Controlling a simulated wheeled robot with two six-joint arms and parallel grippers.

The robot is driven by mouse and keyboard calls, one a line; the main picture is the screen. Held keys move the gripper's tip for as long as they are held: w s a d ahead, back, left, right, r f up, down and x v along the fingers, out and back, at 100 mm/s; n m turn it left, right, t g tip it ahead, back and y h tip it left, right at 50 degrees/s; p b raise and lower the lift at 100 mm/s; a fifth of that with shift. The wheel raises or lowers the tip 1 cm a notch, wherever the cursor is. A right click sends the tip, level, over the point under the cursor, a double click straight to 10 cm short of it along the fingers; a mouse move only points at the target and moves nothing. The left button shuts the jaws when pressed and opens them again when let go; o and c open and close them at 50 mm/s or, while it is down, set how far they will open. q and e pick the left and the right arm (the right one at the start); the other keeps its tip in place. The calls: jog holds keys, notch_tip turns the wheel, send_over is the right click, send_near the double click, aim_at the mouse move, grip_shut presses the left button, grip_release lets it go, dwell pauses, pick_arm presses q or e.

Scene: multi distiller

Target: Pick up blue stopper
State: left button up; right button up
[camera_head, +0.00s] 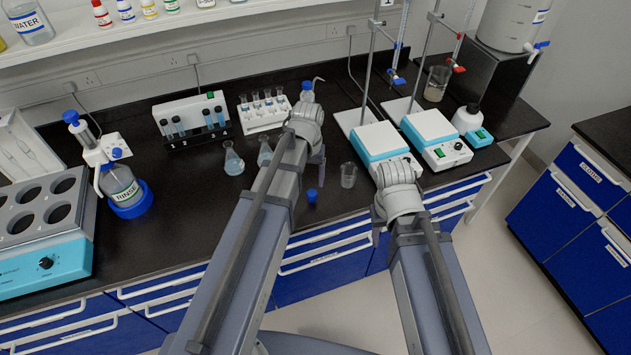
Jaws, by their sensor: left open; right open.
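A small blue stopper (312,196) stands on the black bench top near its front edge, apart from other things. My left gripper (318,172) hangs just above and behind the stopper, not touching it. It is open and empty; its wrist hides part of its fingers. My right gripper (377,226) is open at the bench's front edge, to the right of the stopper, mostly hidden by its own wrist.
A small beaker (348,175) stands right of the stopper. Flasks (233,160) stand to the left, partly behind my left arm. Two hotplate stirrers (378,143) (430,128) stand to the right.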

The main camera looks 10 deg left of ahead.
aim_at(312, 192)
pick_arm(q)
jog(key=shift+w, duration=0.1)
jog(key=shift+f+b, duration=0.65)
jog(key=shift+b, duration=0.1)
jog(key=f+b, duration=0.6)
jog(key=shift+w+d+f+b, duration=0.15)
jog(key=shift+d+f+b, duration=0.15)
jog(key=shift+d, duration=0.1)
jog(key=shift+r, duration=0.1)
grip_shut()
